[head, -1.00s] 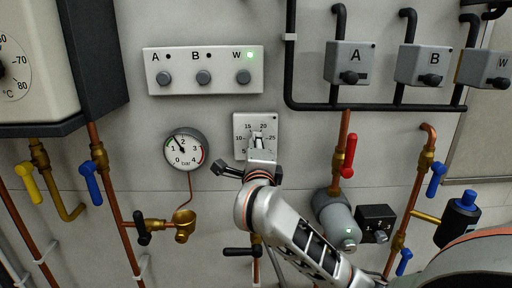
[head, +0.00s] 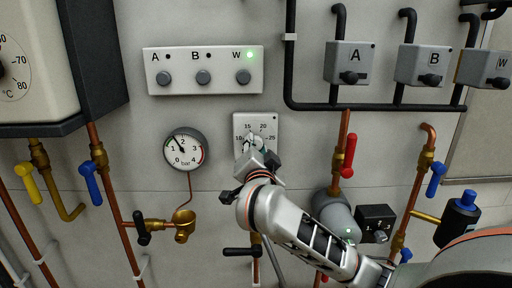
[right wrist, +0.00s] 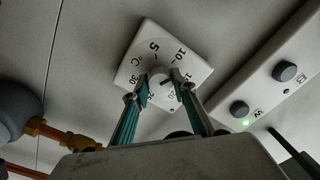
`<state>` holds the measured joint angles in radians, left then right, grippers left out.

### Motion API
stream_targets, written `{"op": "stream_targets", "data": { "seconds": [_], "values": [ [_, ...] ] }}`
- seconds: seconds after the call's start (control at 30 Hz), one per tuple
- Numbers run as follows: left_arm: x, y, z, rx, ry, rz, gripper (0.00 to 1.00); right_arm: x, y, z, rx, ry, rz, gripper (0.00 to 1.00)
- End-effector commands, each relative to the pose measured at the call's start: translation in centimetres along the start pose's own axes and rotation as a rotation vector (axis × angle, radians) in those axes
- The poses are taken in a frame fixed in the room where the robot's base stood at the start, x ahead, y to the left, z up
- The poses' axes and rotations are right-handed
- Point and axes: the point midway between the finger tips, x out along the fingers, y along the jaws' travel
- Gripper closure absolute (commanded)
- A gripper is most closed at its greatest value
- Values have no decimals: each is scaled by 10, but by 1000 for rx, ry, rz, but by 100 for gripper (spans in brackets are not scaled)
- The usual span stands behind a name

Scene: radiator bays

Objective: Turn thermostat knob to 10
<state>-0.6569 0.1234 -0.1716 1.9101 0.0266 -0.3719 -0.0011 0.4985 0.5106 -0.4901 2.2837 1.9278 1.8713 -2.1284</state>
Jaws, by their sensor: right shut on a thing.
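The thermostat is a pale square plate (head: 271,121) with a number scale, on the wall right of the pressure gauge. Its 10, 15, 20 and 25 marks show in the head view. My right gripper (head: 254,147) is shut on the knob, with one teal-padded finger on each side in the right wrist view (right wrist: 160,90). The fingers partly hide the knob and lower scale; I cannot tell its exact setting. My left gripper is not in view.
The pressure gauge (head: 185,149) is close on the left. A panel with three buttons (head: 204,58) is above, its W light green. A red-handled valve (head: 350,155) and a grey pump (head: 334,212) stand to the right.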

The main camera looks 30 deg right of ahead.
Motion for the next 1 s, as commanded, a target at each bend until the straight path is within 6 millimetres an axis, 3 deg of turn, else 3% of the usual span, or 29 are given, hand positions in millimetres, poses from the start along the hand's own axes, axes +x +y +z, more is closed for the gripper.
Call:
{"op": "stream_targets", "data": {
  "seconds": [0.43, 1.0],
  "values": [
    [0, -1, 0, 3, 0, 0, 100, 0, 0, 1, -252, -7, 1, 96],
    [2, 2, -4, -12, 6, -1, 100, 0, 0, 1, -298, -8, 1, 96]
  ]
}}
